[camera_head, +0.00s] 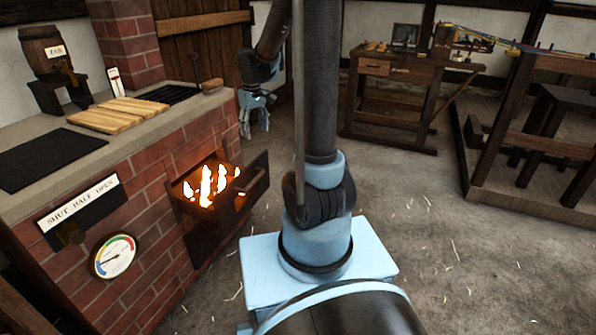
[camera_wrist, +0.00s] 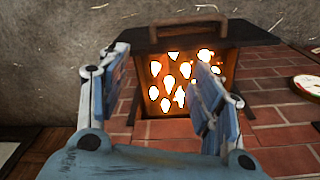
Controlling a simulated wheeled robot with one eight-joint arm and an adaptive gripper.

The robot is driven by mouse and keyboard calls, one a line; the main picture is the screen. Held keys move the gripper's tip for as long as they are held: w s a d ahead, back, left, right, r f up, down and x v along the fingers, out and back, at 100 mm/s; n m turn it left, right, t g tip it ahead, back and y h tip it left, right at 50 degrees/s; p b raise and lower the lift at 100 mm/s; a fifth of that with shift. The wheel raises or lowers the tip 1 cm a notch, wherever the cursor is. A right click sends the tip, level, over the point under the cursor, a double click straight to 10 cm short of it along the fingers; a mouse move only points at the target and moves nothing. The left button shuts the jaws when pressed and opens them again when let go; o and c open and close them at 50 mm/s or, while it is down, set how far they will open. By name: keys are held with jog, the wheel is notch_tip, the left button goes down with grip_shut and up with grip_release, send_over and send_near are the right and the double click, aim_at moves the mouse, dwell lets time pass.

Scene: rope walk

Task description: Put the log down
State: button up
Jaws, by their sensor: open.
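No log can be made out in either view. My gripper (camera_head: 257,122) hangs fingers-down beyond the far corner of the brick stove (camera_head: 150,180). In the wrist view my gripper (camera_wrist: 160,80) has its two blue fingers spread apart, with nothing seen between them. The firebox (camera_head: 172,196) in the stove's front is open, and bright flames (camera_head: 208,184) burn in it. Its dark door (camera_head: 258,180) stands swung out. In the wrist view the flames (camera_wrist: 178,80) show beyond and between the fingers, under a dark panel with a brown handle (camera_wrist: 188,30).
The stove top holds a wooden slatted board (camera_head: 118,114), a dark plate (camera_head: 45,155) and a small barrel (camera_head: 47,52) on a stand. A gauge (camera_head: 114,256) and damper plate (camera_head: 78,203) are on its front. A workbench (camera_head: 395,75) stands behind. The floor between is clear, with scattered straw.

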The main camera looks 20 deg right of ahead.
jog(key=s+d+r+m, duration=0.2)
jog(key=s+d, duration=0.2)
jog(key=s, duration=0.4)
jog(key=s+d+r+m, duration=0.1)
jog(key=s+d+r, duration=0.15)
jog(key=s, duration=0.55)
jog(key=s+d+f+m, duration=0.1)
jog(key=s+f, duration=0.2)
jog(key=s, duration=0.3)
jog(key=s+d+f+m+t, duration=0.1)
jog(key=s+d+f+m, duration=0.1)
jog(key=s, duration=0.5)
jog(key=shift+f, duration=0.65)
